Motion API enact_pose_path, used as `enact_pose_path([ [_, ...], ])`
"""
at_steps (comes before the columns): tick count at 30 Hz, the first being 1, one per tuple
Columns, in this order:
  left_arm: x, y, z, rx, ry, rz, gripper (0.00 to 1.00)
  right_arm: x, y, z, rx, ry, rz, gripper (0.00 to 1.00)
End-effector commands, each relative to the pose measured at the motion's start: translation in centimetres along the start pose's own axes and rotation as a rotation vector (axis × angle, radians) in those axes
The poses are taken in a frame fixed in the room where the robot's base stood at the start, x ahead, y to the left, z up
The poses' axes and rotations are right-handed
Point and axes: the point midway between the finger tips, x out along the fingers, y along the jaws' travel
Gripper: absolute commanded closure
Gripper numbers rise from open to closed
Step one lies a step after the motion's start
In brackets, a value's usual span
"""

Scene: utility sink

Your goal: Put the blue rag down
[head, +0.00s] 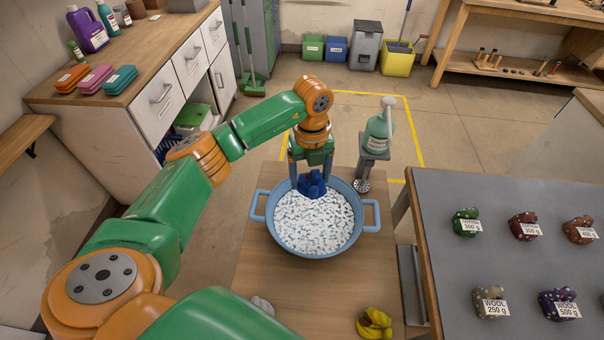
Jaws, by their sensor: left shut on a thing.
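The blue rag (312,184) is a crumpled dark blue bundle at the far inner side of a blue two-handled basin (372,216). The basin is filled with white, speckled foam or granules and stands on a wooden board. My left gripper (312,178) points down over the basin's far rim and is shut on the blue rag. The rag is at or just above the white surface; I cannot tell whether it touches. My right gripper is not in view.
A green bottle (377,134) stands behind the basin to the right. A yellow cloth (374,323) and a pale grey item (262,305) lie at the board's front. A grey table (520,258) with several labelled bundles is at right.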

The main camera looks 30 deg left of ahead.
Motion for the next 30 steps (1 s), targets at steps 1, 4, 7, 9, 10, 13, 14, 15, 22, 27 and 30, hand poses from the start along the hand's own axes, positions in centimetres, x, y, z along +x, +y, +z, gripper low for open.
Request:
enact_pose_path([
  [1, 0.2, -0.1, -0.1, 0.005, 0.0, 0.0, 0.77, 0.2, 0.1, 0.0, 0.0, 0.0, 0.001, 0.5],
  [4, 0.9, 0.0, -0.1, 0.006, 0.001, 0.0, 0.77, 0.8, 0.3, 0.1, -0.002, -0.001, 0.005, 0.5],
  [7, 2.0, 0.0, -0.1, 0.005, 0.001, 0.0, 0.77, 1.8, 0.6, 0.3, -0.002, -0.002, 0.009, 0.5],
  [9, 3.1, 0.0, -0.1, 0.004, 0.002, 0.001, 0.77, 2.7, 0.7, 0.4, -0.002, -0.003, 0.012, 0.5],
  [10, 3.6, 0.0, -0.1, 0.004, 0.002, 0.001, 0.77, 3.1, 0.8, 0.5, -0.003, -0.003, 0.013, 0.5],
  [13, 5.4, 0.0, -0.1, 0.004, 0.002, 0.0, 0.77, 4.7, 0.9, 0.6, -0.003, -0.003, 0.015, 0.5],
  [14, 5.9, 0.0, -0.1, 0.004, 0.001, 0.0, 0.77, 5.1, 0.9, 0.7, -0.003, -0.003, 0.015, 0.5],
  [15, 6.6, 0.0, -0.1, 0.003, 0.001, 0.0, 0.77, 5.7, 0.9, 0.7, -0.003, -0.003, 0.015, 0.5],
  [22, 10.3, 0.0, -0.1, 0.003, 0.001, 0.0, 0.77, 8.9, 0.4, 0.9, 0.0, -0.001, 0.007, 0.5],
  [27, 11.2, 0.0, -0.1, 0.003, 0.0, 0.0, 0.78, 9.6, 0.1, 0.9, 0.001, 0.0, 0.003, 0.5],
  [30, 11.0, 0.0, -0.1, 0.003, 0.0, 0.0, 0.78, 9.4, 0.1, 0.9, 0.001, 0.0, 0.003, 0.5],
])
